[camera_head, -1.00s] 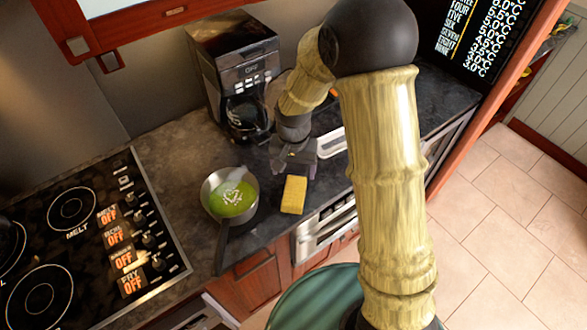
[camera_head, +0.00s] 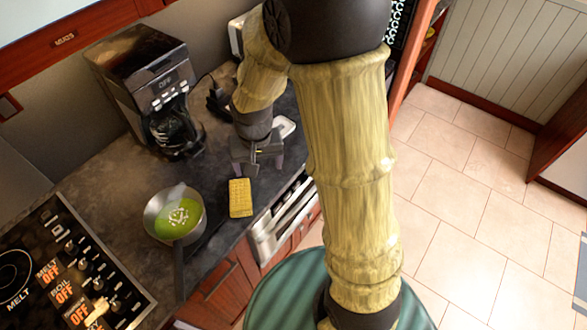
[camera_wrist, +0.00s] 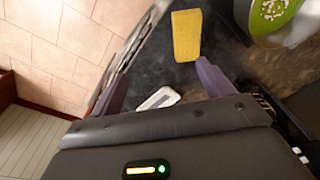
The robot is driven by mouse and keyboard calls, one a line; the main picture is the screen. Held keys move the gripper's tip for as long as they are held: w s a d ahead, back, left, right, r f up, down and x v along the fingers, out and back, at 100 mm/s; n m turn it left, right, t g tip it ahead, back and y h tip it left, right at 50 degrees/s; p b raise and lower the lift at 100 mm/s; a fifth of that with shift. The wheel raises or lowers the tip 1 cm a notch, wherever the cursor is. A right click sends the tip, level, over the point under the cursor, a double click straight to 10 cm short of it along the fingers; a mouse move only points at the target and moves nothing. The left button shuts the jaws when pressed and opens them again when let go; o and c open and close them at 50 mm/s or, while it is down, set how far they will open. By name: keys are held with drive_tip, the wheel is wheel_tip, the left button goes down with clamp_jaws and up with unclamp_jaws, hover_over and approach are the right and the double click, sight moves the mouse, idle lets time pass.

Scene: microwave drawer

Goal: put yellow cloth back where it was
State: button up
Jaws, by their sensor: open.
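The yellow cloth (camera_head: 241,198) is a small folded rectangle lying on the dark counter near its front edge. It also shows in the wrist view (camera_wrist: 186,36), beyond my fingertips. My gripper (camera_head: 257,168) is open and empty, just behind the cloth in the head view and apart from it. In the wrist view its two fingers (camera_wrist: 160,84) are spread, with the cloth ahead of the gap and slightly right of its middle.
A pan (camera_head: 176,216) of green soup stands left of the cloth, its handle toward the counter front. A coffee maker (camera_head: 150,90) is behind. A white tray (camera_head: 284,127) lies right of my gripper. The stove (camera_head: 60,270) is at lower left.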

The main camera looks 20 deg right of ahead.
drive_tip(key=s+d+r+n+t, duration=0.1)
drive_tip(key=s+d+r, duration=0.3)
drive_tip(key=s+d, duration=0.3)
drive_tip(key=shift+s+r+t, duration=0.2)
drive_tip(key=shift+s+t, duration=0.1)
drive_tip(key=shift+s, duration=0.3)
idle(0.5)
